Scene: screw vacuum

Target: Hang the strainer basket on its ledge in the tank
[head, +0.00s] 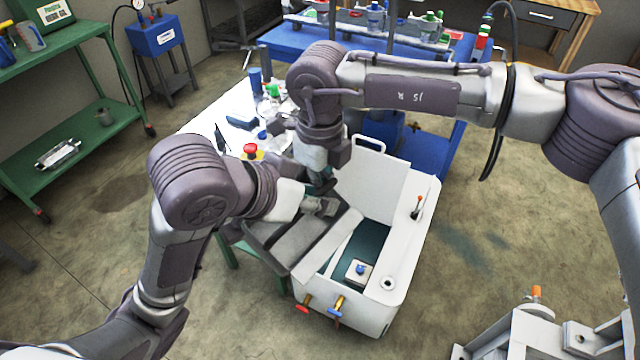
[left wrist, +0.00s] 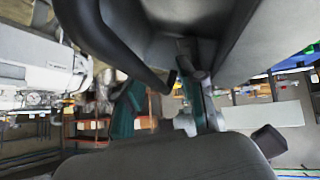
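The white tank (head: 392,300) stands in the middle of the head view with its lid (head: 372,183) raised. Its inside is dark teal, and a small white block with a blue knob (head: 360,270) sits in it. A grey, box-like piece (head: 290,240), which looks like the strainer basket, lies tilted across the tank's left side. My left gripper (head: 320,207) is at its upper edge; the fingertips are partly hidden, so its grip is unclear. My right gripper (head: 322,182) points down just behind it, its fingers hidden or dark. Large grey surfaces fill the left wrist view.
A white table (head: 205,122) with bottles and a red button (head: 250,149) is behind the tank at left. A blue bench (head: 300,40) is at the back, a green shelf (head: 95,120) at left. Red and blue valve handles stick out of the tank's front.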

